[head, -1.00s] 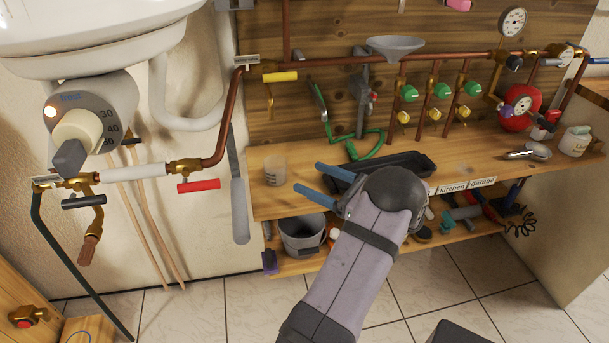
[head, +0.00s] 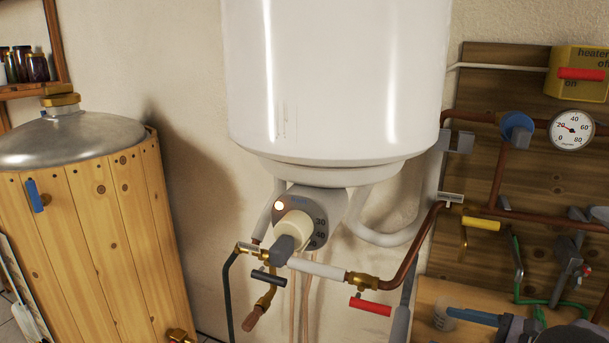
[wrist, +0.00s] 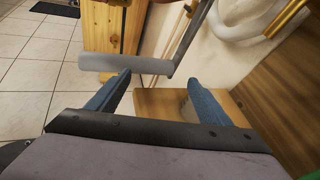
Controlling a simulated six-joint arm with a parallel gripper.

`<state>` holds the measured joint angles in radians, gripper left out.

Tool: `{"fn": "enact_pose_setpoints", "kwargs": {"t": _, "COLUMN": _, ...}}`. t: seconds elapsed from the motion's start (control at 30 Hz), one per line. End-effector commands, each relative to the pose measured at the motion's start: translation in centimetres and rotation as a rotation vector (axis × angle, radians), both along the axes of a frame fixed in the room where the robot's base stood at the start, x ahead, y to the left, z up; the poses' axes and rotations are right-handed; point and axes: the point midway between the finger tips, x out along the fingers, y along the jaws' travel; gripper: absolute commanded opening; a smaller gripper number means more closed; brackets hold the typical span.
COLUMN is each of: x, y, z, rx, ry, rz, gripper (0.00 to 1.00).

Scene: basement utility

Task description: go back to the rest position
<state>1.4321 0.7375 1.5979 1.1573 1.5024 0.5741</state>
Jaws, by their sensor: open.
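My gripper (wrist: 158,84) shows in the wrist view with its two blue fingers apart and nothing between them. In the head view only a blue finger (head: 472,316) and part of my arm show at the bottom right corner. The rest of my arm is out of frame.
The white boiler (head: 335,75) hangs on the wall, with its dial (head: 300,220), a red-handled valve (head: 370,306) and copper pipes (head: 420,245) below. A grey flat-ended bar (wrist: 125,64) is close beyond my fingers. A wood-clad tank (head: 100,220) stands left.

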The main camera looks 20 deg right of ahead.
Motion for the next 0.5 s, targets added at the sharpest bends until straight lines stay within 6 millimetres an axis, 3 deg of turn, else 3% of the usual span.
{"fn": "enact_pose_setpoints", "kwargs": {"t": 0.03, "x": 1.0, "y": 1.7, "z": 2.3, "rx": -0.086, "ry": 0.063, "rz": 0.103, "gripper": 0.73}}
{"fn": "enact_pose_setpoints", "kwargs": {"t": 0.2, "x": 1.7, "y": 5.3, "z": 5.6, "rx": -0.419, "ry": 0.29, "rz": 0.431, "gripper": 0.73}}
{"fn": "enact_pose_setpoints", "kwargs": {"t": 0.33, "x": 1.5, "y": 5.6, "z": 9.3, "rx": -0.702, "ry": 0.437, "rz": 0.646, "gripper": 0.73}}
{"fn": "enact_pose_setpoints", "kwargs": {"t": 0.5, "x": 1.8, "y": 4.4, "z": 14.9, "rx": -1.031, "ry": 0.574, "rz": 0.841, "gripper": 0.73}}
